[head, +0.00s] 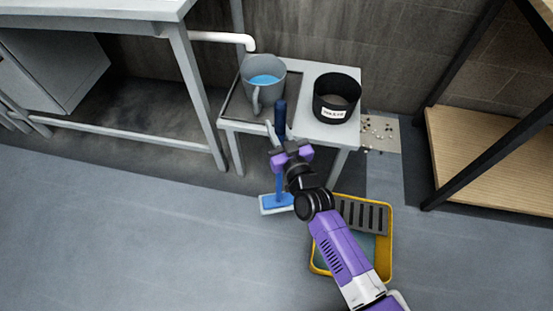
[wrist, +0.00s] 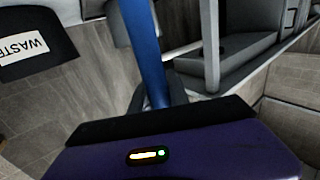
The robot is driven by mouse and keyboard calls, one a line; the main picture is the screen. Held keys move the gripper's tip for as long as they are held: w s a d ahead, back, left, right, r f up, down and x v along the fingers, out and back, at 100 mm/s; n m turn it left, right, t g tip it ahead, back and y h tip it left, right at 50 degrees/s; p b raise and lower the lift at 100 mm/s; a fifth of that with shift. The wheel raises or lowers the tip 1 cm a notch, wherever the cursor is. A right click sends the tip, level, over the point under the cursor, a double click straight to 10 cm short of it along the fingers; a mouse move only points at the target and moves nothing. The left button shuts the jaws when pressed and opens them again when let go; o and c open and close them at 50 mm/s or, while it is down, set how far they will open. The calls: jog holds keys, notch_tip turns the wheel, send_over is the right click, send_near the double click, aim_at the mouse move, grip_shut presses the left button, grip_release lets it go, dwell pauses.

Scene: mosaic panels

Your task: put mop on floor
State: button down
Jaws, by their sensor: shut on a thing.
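The mop (head: 278,188) has a blue handle and a flat blue and pale head. It stands close to upright in front of the small grey table, with its head (head: 271,204) low, at or just above the floor (head: 150,230); I cannot tell whether it touches. My gripper (head: 284,151) is shut on the mop's handle in its upper part, with a darker blue handle end showing above it. In the wrist view the blue handle (wrist: 146,50) runs up from between my fingers (wrist: 158,92). My gripper hides part of the handle.
The small grey table (head: 305,122) bears a grey bucket (head: 251,94) of blue water and a black bin (head: 346,84) labelled WASTE. A yellow mop tray (head: 388,240) stands right, partly behind my arm. Pale debris (head: 376,131) lies beside the table. The left floor is clear.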

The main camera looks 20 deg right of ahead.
notch_tip(320, 180, down, 12)
jog(key=b, duration=0.8)
jog(key=shift+f+b, duration=0.2)
jog(key=shift+b, duration=0.1)
jog(key=c, duration=1.3)
grip_release()
jog(key=shift+f, duration=0.1)
jog(key=shift+o, duration=0.2)
